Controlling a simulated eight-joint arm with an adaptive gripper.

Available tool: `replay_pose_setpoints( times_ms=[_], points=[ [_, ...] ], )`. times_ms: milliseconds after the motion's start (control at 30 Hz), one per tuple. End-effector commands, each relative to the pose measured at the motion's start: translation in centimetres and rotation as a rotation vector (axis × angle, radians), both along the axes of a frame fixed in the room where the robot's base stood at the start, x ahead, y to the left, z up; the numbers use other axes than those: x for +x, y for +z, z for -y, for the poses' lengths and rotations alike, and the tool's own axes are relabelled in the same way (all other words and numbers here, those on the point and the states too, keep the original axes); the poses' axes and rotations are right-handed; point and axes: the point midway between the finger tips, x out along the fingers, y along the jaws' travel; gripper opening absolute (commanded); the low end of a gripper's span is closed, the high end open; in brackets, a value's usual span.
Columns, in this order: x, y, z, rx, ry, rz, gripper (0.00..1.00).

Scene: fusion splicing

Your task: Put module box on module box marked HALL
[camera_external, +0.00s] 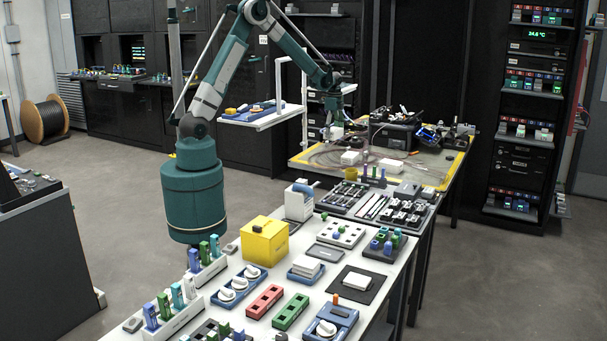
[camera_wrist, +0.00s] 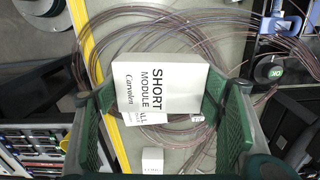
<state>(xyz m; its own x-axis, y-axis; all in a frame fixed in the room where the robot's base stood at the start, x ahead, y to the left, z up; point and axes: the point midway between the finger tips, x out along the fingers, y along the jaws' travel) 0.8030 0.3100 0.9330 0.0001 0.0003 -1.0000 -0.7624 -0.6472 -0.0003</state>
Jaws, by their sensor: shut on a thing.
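In the wrist view a white module box (camera_wrist: 158,82) printed SHORT MODULE sits between the green pads of my gripper (camera_wrist: 160,105), which is shut on it. Just behind and below it shows part of another white box (camera_wrist: 148,118) with the letters "ALL"; the held box hides most of it. I cannot tell whether the two touch. In the external view my gripper (camera_external: 334,128) is over the far yellow-edged table, where a white box (camera_external: 350,158) and a second white box (camera_external: 391,167) lie.
A small white block (camera_wrist: 152,160) lies near the bottom of the wrist view. Loops of dark cable (camera_wrist: 255,50) spread over the table (camera_external: 430,174). A black splicing device (camera_external: 395,133) stands behind the boxes. The near bench holds a yellow box (camera_external: 264,241) and trays.

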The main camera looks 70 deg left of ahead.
Motion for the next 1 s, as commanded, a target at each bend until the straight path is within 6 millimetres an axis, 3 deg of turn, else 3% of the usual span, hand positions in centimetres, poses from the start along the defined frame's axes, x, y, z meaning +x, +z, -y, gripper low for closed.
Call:
replay_pose_setpoints(
  times_ms=[300, 500, 700, 1000],
  points=[
    [3.8, 2.5, 7.6, 0.0, 0.045, 0.0, 0.54],
    [5.2, 3.5, 11.0, 0.0, 0.069, 0.0, 0.54],
    [5.6, 3.8, 12.2, 0.001, 0.08, 0.001, 0.54],
    [5.6, 3.8, 12.3, 0.0, 0.081, 0.0, 0.54]
  ],
)
